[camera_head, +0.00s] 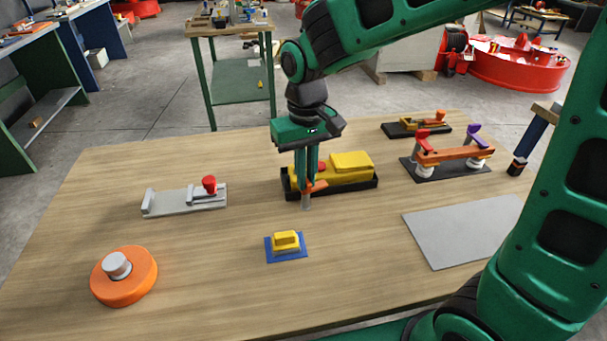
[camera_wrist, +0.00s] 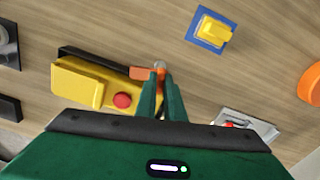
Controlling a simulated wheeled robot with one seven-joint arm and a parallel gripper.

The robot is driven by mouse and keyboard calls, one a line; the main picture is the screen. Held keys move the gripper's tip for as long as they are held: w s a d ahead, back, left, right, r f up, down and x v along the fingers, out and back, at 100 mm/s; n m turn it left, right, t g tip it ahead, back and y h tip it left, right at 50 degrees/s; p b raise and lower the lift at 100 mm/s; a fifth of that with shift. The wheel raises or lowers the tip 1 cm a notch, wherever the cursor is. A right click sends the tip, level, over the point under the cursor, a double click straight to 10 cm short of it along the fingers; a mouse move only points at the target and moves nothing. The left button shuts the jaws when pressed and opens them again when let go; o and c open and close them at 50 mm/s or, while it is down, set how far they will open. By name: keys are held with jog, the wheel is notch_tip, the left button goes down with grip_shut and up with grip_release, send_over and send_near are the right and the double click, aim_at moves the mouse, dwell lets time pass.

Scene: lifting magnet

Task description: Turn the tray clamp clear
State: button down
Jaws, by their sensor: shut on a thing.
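The tray clamp is a small orange lever (camera_head: 319,186) at the front edge of the black tray (camera_head: 366,185), beside a grey post (camera_head: 306,203). My gripper (camera_head: 308,182) points down and is shut on it. In the wrist view the orange clamp (camera_wrist: 141,73) sticks out left of my fingertips (camera_wrist: 160,78), towards the tray's end. The fingers hide part of the clamp. A yellow lifting magnet (camera_head: 350,163) with a red button (camera_wrist: 122,100) lies in the tray. I cannot tell whether the clamp still overlaps the tray's rim.
A yellow block on a blue plate (camera_head: 286,243) stands in front, with an orange disc (camera_head: 123,277) at front left. A grey fixture with a red knob (camera_head: 185,198) is left, a grey plate (camera_head: 460,232) right. An orange bar on stands (camera_head: 454,155) is behind right. Bare wood lies between them.

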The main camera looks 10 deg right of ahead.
jog(key=shift+w+r+m, duration=0.15)
jog(key=shift+w+m, duration=0.1)
jog(key=shift+m, duration=0.95)
jog(key=c, duration=1.9)
grip_release()
jog(key=shift+o, duration=0.2)
jog(key=shift+s, duration=0.1)
notch_tip(320, 180, up, 11)
jog(key=shift+f, duration=0.2)
